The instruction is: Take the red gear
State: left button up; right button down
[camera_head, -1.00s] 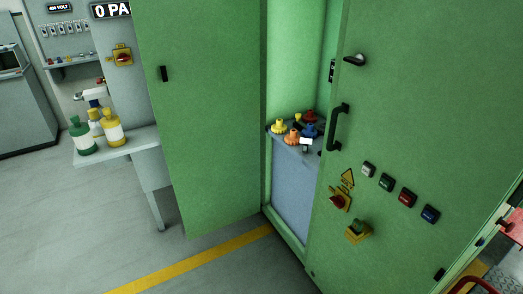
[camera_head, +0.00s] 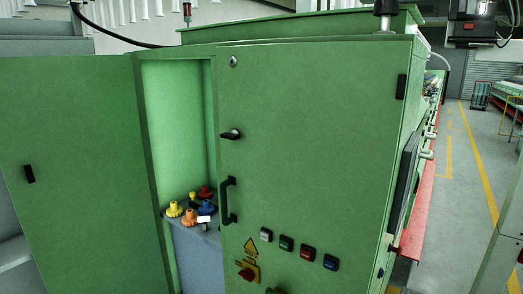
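The red gear (camera_head: 206,192) is at the back of a group of coloured gear-like pieces on a grey shelf (camera_head: 200,262) inside the green cabinet. It is partly hidden by the pieces in front of it. Beside it are a yellow piece (camera_head: 174,210), an orange piece (camera_head: 190,218) and a blue piece (camera_head: 207,208). A small white tag or block (camera_head: 204,219) sits at the front. Neither of my grippers shows in the head view.
The cabinet's left door (camera_head: 80,170) stands open. The right door (camera_head: 310,140) is shut, with a black handle (camera_head: 229,200) and several buttons. On the right, a floor aisle (camera_head: 465,160) with yellow lines runs alongside the machine.

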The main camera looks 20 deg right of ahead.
aim_at(204, 194)
jog(key=i+j+z, duration=0.2)
jog(key=j+z, duration=0.25)
jog(key=i+j+z, duration=0.15)
jog(key=j+z, duration=0.15)
jog(key=z, duration=0.15)
jog(key=j+z, duration=0.65)
jog(key=j, duration=1.6)
